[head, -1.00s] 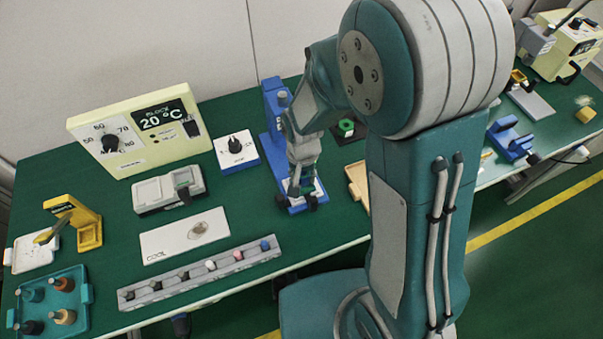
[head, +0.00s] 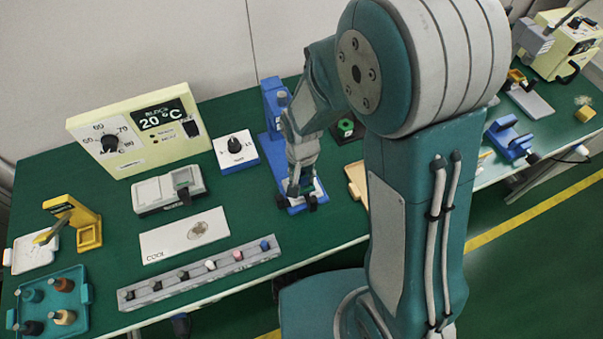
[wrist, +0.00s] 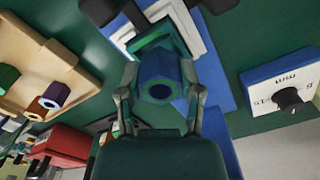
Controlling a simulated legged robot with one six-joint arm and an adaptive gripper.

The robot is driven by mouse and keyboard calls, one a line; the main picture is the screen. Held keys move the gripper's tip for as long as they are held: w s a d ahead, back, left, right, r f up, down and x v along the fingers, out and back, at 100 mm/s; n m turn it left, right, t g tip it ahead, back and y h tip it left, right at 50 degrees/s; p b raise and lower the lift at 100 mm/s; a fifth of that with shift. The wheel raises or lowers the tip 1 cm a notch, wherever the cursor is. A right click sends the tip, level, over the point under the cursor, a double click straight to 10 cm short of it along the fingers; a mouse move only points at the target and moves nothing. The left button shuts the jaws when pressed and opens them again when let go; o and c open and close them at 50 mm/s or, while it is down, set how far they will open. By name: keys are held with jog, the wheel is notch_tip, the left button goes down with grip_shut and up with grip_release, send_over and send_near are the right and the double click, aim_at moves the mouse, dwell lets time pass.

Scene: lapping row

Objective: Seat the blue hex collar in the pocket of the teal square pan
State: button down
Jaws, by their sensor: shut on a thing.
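My gripper (wrist: 160,82) is shut on the blue hex collar (wrist: 158,70), whose round hole faces the wrist camera. In the head view my gripper (head: 301,187) is low over the front of a blue stand. The teal square pan (wrist: 150,37) lies just beyond the collar in the wrist view, on a white plate (wrist: 192,32). The collar overlaps the pan in that view and hides its pocket. I cannot tell whether the collar's bottom is in the pocket or above it. In the head view the fingers hide the collar.
The blue stand's column (head: 272,110) rises close behind my gripper. Black knobs (wrist: 100,10) flank the plate's front. A dial box (head: 236,151) stands to the left. A tan tray (wrist: 70,62) with several coloured parts lies on the other side.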

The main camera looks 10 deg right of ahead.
jog(key=shift+f, duration=1)
jog(key=shift+c, duration=0.8)
grip_release()
jog(key=shift+r, duration=0.1)
notch_tip(320, 180, up, 12)
jog(key=shift+f, duration=0.2)
